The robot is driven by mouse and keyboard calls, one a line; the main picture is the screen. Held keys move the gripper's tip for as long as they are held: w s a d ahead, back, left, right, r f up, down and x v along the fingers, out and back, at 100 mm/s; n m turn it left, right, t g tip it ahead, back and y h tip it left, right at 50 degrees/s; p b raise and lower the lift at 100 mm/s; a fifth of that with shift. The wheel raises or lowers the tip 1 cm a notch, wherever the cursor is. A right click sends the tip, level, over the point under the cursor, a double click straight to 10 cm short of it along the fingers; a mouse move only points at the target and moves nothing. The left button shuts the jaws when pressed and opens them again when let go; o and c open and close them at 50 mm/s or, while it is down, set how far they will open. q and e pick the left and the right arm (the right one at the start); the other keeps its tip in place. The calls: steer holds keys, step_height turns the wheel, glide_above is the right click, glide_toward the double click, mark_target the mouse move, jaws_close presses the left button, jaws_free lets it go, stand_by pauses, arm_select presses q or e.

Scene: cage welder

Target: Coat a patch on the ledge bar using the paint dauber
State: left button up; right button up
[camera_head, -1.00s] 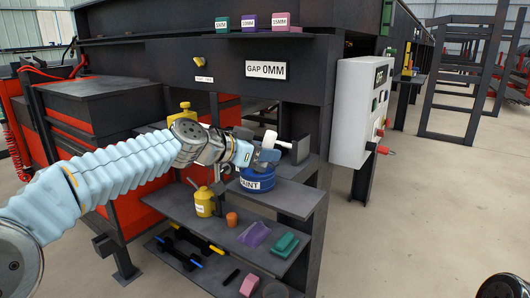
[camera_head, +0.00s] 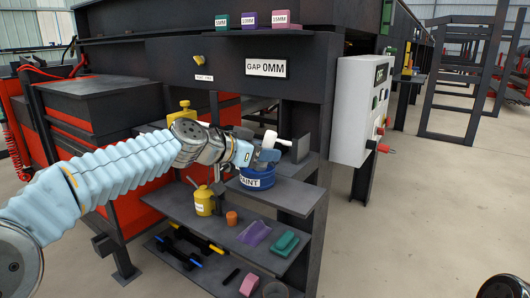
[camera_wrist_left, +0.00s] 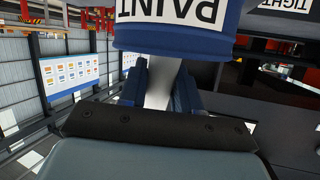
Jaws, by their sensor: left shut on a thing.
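The dauber's tip is hidden there. I cannot tell which dark bar is the ledge bar. My right gripper is not in view.
A yellow can (camera_head: 204,201), an orange cup (camera_head: 232,218), a purple block (camera_head: 254,233) and a green block (camera_head: 286,243) sit on the shelf below. A grey control box (camera_head: 360,110) juts out at the right.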

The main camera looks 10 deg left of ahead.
mark_target(267, 132)
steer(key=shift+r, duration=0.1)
arm_select(q)
step_height(267, 132, up, 5)
steer(key=p, duration=0.3)
steer(key=shift+f, duration=0.1)
steer(key=shift+r+p, duration=0.3)
steer(key=shift+r, duration=0.8)
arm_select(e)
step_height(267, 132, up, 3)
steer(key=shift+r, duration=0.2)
